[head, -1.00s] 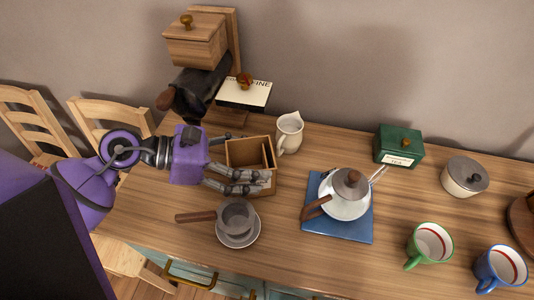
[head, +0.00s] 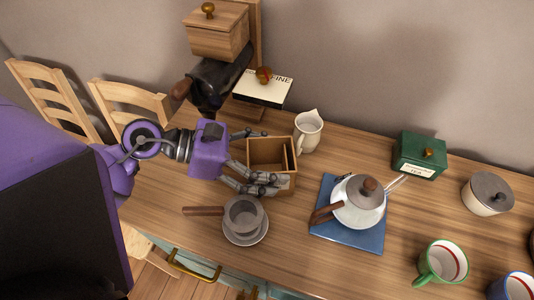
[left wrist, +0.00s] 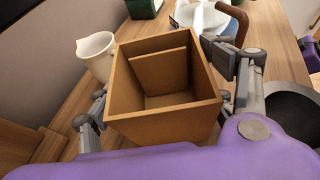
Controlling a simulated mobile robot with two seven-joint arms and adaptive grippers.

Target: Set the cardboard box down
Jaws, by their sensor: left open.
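The cardboard box (head: 268,148) is a brown open-topped box with an inner panel, at the left-centre of the wooden table. It looks upright and at table level, though its underside is hidden. My left gripper (head: 263,160) is open around the box, its fingers at opposite sides. In the left wrist view the box (left wrist: 162,125) fills the middle and looks empty, with grey fingers to its left and right. I cannot tell whether the fingers touch it. My right gripper is not in view.
A white jug (head: 308,131) stands close behind the box. A small pan (head: 243,215) on a saucer is in front. A kettle (head: 358,203) on a blue mat (head: 372,240) is to the right. A wooden coffee grinder (head: 218,35) stands at the back left.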

